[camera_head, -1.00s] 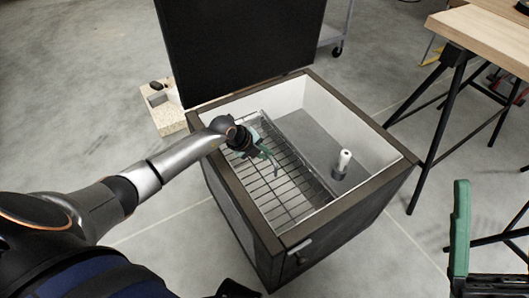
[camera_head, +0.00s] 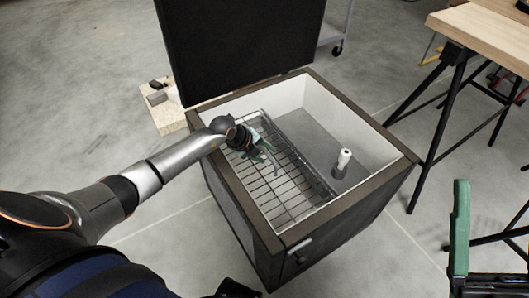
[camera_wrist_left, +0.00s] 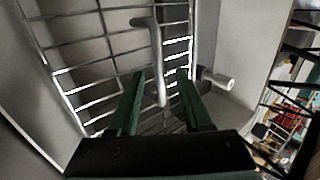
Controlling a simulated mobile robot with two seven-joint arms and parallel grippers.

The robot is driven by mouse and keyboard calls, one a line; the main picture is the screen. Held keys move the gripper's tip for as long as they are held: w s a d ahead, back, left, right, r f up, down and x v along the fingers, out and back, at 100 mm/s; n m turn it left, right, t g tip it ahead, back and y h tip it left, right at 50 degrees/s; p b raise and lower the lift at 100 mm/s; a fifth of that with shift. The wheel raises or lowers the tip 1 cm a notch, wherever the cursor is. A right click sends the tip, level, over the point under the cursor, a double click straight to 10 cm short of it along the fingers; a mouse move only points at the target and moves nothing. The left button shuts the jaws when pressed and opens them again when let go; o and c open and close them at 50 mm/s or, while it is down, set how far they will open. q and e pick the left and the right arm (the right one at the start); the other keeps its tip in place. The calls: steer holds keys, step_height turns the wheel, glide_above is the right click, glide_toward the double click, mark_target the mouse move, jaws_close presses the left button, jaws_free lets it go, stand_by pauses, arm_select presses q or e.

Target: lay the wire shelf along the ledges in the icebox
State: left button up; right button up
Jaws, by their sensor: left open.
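The wire shelf (camera_head: 284,185) lies roughly level inside the icebox (camera_head: 352,204), along its left side. It also shows in the left wrist view (camera_wrist_left: 85,60). Whether its edges rest on the ledges cannot be told. My left gripper (camera_head: 268,157) is open above the far part of the shelf. In the left wrist view its two green fingers (camera_wrist_left: 160,90) stand apart on either side of a grey bar (camera_wrist_left: 156,55), with gaps showing. The fingers and wrist hide part of the shelf. A green finger of my right gripper (camera_head: 460,232) shows at the lower right; its opening is not clear.
A white-topped cylinder (camera_head: 344,158) stands inside the icebox, right of the shelf. The dark lid (camera_head: 240,45) stands open at the back. A wooden table (camera_head: 485,38) on black trestles is at the right. A pale block (camera_head: 165,108) sits behind the icebox's left corner.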

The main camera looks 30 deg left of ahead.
arm_select(q)
steer(key=shift+f, duration=0.1)
steer(key=p+v, duration=0.6)
steer(key=v, duration=0.6)
steer(key=shift+r, duration=0.35)
arm_select(e)
step_height(320, 180, up, 6)
steer(key=n, duration=0.1)
steer(key=shift+s+d+r, duration=0.15)
steer(key=shift+d, duration=0.2)
